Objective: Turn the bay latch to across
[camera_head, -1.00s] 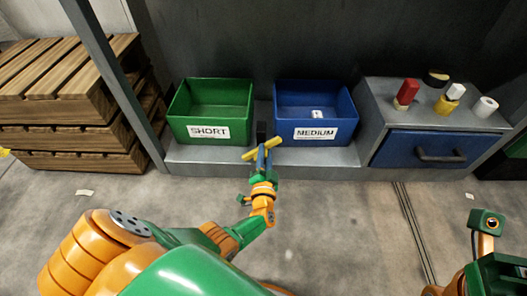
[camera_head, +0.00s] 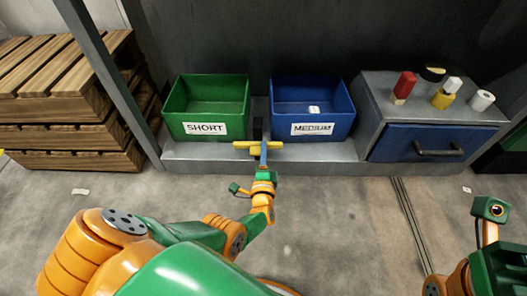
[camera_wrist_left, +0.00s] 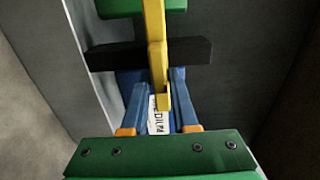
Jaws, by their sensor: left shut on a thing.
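The bay latch is a yellow bar (camera_head: 258,145) in front of a dark post (camera_head: 257,127) between the two bins. In the head view the bar lies level, left to right. My left gripper (camera_head: 263,155) is shut on the bar. In the left wrist view the yellow bar (camera_wrist_left: 156,60) runs between the blue fingers of the left gripper (camera_wrist_left: 160,105), with the dark post behind it. My right gripper is not visible; only part of the right arm shows at the right edge.
A green bin (camera_head: 209,105) labelled SHORT and a blue bin (camera_head: 312,110) labelled MEDIUM stand on a grey ledge. A cabinet with a blue drawer (camera_head: 415,146) is at right, with several small items on top. Wooden pallets (camera_head: 70,95) stand at left.

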